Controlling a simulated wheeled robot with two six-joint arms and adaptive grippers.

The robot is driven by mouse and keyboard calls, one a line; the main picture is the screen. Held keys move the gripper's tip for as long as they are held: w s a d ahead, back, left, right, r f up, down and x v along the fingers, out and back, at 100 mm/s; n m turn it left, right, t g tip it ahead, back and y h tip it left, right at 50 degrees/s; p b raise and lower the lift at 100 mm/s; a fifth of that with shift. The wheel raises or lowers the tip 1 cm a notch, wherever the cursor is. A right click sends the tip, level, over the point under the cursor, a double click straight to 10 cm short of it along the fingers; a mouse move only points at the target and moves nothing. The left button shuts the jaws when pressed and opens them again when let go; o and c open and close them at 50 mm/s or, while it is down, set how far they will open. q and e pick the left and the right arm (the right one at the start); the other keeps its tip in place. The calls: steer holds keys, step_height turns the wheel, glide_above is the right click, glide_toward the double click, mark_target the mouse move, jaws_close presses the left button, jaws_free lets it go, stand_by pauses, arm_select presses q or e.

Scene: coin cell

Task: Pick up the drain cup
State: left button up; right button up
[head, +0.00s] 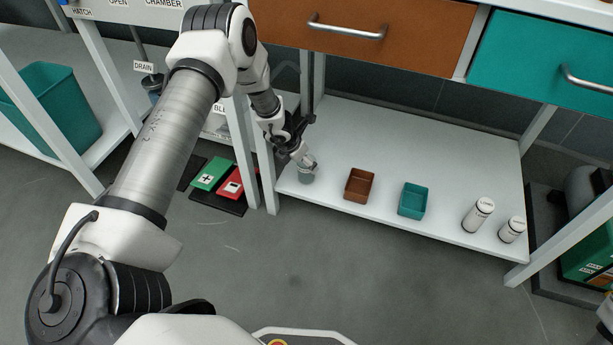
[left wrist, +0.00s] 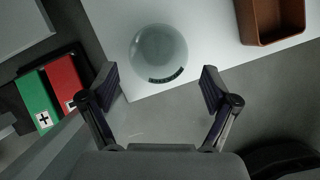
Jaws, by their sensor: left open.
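The drain cup appears to be the small clear round cup (head: 306,175) standing at the left front of the low white shelf. In the left wrist view it is a translucent round cup (left wrist: 159,53) near the shelf's edge, with a dark label band on its lower side. My left gripper (head: 305,160) is at the cup in the head view. In the left wrist view its two fingers (left wrist: 162,88) are spread apart with nothing between them, and the cup lies just beyond the tips. My right gripper is not in view.
On the white shelf (head: 450,160) stand a brown bin (head: 359,185), a teal bin (head: 412,200) and two white bottles (head: 478,215). A shelf leg (head: 263,170) stands close left of my gripper. Brown (head: 375,35) and teal drawers hang above. Green and red pads lie on the floor.

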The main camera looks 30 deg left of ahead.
arm_select(q)
steer(key=x, duration=0.6)
steer(key=shift+a+f, duration=0.1)
steer(key=shift+a, duration=0.05)
steer(key=c, duration=1.3)
